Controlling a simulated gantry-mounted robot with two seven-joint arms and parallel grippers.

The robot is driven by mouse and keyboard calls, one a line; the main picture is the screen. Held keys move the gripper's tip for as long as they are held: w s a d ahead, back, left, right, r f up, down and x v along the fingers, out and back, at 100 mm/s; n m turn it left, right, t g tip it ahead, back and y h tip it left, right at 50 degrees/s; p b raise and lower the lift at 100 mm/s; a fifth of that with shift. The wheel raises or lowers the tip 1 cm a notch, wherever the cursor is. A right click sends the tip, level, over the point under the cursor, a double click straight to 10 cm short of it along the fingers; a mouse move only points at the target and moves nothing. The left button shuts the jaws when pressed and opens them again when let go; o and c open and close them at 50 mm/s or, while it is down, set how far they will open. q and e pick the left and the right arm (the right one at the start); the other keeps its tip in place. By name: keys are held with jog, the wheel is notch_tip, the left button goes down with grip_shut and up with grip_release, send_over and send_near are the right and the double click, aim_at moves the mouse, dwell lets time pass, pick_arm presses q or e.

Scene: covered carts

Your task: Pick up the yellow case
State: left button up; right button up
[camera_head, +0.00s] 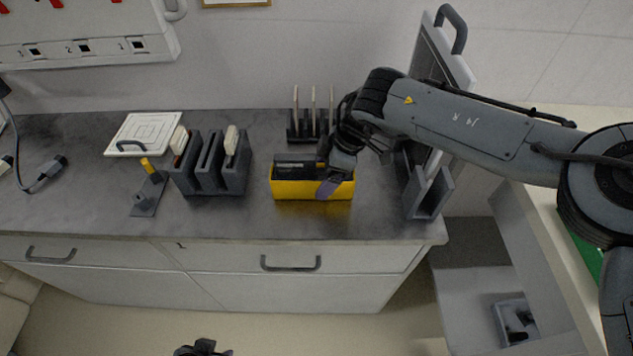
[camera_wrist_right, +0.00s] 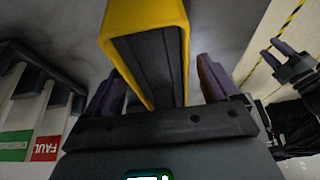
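The yellow case (camera_head: 290,190) stands on the grey counter, a box with a dark inside or insert. My right gripper (camera_head: 332,180) is over its right part, one purple fingertip in front of its near wall. In the right wrist view the yellow case (camera_wrist_right: 117,24) lies between the two purple fingers of my right gripper (camera_wrist_right: 160,85), which are spread, with a gap at the right finger. Contact at the left finger is unclear. My left gripper (camera_head: 203,348) is mostly cut off at the bottom edge. In the right wrist view my left gripper (camera_wrist_right: 277,52) shows two prongs apart and empty.
A dark slotted rack (camera_head: 208,165) and a white lid (camera_head: 144,132) are left of the case. A rack with upright pegs (camera_head: 305,128) is behind it. A grey holder (camera_head: 430,195) with a tall panel is at the right. The counter between the slotted rack and the case is clear.

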aim_at(324, 175)
jog(key=c, duration=1.1)
pick_arm(q)
jog(key=shift+r+p, duration=1.5)
pick_arm(e)
notch_tip(324, 175, up, 10)
pick_arm(q)
jog(key=shift+f+b, duration=0.4)
pick_arm(e)
jog(key=shift+f, duration=4.9)
jog(key=shift+f, duration=0.1)
pick_arm(q)
jog(key=shift+o, duration=1)
